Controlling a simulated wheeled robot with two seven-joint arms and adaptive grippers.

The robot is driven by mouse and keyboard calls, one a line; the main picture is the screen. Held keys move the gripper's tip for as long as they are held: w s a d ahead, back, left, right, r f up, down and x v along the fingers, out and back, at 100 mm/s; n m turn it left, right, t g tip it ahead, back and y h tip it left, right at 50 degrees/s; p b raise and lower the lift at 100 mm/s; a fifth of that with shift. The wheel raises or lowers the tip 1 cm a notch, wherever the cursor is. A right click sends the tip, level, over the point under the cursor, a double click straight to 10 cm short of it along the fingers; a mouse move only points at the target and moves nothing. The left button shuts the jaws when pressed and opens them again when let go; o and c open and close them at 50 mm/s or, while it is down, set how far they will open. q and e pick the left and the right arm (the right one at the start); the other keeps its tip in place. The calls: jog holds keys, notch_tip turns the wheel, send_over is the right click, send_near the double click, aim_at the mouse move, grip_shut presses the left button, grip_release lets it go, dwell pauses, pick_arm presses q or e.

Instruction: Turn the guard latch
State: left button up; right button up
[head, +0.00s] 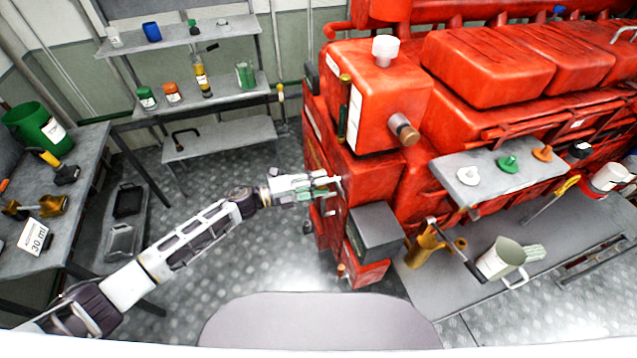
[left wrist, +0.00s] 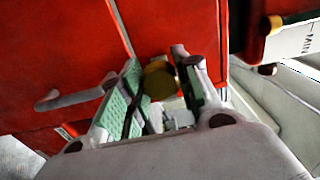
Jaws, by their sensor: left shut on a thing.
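My left gripper (head: 328,186) is at the left end face of the red engine (head: 385,182). In the left wrist view its green-padded fingers (left wrist: 160,76) are shut on a round, dull yellow knob (left wrist: 158,82), which seems to be the guard latch. The knob sits close to a red panel (left wrist: 60,55) with a vertical seam. A pale bar handle (left wrist: 75,98) is on the panel left of the fingers. In the head view the gripper hides the latch. My right gripper is not in view.
A dark grey box (head: 376,232) juts from the engine just right of and below the gripper. A grey shelf (head: 500,175) with coloured caps and a jug (head: 502,258) are further right. The floor (head: 250,258) below my left arm is clear.

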pick_arm(q)
jog(key=o, duration=1)
jog(key=v, duration=1.2)
dwell(0.4)
